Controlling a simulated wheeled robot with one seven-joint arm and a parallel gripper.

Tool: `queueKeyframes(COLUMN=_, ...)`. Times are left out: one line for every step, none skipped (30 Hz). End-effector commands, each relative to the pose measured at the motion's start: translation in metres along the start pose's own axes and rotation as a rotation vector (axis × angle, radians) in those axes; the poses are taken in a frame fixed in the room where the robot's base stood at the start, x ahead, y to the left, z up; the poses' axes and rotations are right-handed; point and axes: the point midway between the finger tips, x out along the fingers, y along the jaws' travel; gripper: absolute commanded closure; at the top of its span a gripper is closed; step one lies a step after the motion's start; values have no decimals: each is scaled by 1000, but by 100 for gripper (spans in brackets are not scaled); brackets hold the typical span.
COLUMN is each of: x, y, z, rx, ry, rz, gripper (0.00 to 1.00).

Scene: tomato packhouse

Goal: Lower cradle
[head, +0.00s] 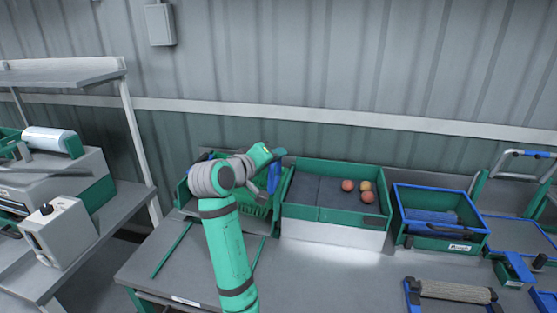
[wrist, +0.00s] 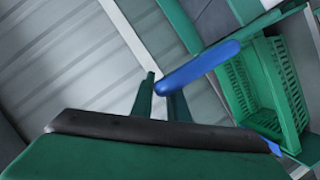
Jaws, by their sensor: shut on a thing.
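My gripper (head: 275,163) is at the left part of the bench, above the right side of a green slotted crate (head: 258,211). It is shut on a blue handle (head: 273,179). In the wrist view the blue handle (wrist: 200,64) runs slantwise across the tips of the two dark green fingers (wrist: 160,88). The slotted crate (wrist: 268,85) shows at the right there, apart from the fingers. My arm hides much of the crate and its holder in the head view, so I cannot tell the cradle's exact tilt.
A green bin with a grey lining (head: 330,229) stands close on the right, with a few tomatoes (head: 348,185) in it. A blue-rimmed green crate (head: 440,243) stands further right. A ribbed wall (head: 300,70) rises behind.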

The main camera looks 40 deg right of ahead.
Motion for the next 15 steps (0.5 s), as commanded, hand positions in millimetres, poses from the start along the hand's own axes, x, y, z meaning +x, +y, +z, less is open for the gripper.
queueKeyframes(x=2, y=-1, z=-2, rx=-18, ry=-5, rz=10, gripper=100)
queueKeyframes(x=1, y=-2, z=-3, rx=-28, ry=-5, rz=15, gripper=100)
queueKeyframes(x=1, y=-4, z=-5, rx=-41, ry=-6, rz=22, gripper=100)
queueKeyframes(x=1, y=-5, z=-7, rx=-50, ry=-7, rz=27, gripper=100)
queueKeyframes(x=0, y=-6, z=-8, rx=-59, ry=-8, rz=31, gripper=100)
queueKeyframes(x=0, y=-8, z=-10, rx=-70, ry=-8, rz=36, gripper=100)
queueKeyframes(x=0, y=-9, z=-11, rx=-77, ry=-9, rz=40, gripper=100)
queueKeyframes(x=0, y=-10, z=-12, rx=-84, ry=-10, rz=43, gripper=100)
queueKeyframes(x=-1, y=-11, z=-13, rx=-93, ry=-11, rz=48, gripper=100)
queueKeyframes(x=-1, y=-12, z=-14, rx=-99, ry=-11, rz=50, gripper=100)
queueKeyframes(x=-1, y=-13, z=-14, rx=-105, ry=-12, rz=53, gripper=100)
queueKeyframes(x=-1, y=-14, z=-15, rx=-111, ry=-13, rz=55, gripper=100)
queueKeyframes(x=-1, y=-14, z=-16, rx=-116, ry=-13, rz=57, gripper=100)
queueKeyframes(x=-1, y=-15, z=-16, rx=-119, ry=-13, rz=59, gripper=100)
queueKeyframes(x=-1, y=-16, z=-17, rx=-123, ry=-13, rz=61, gripper=100)
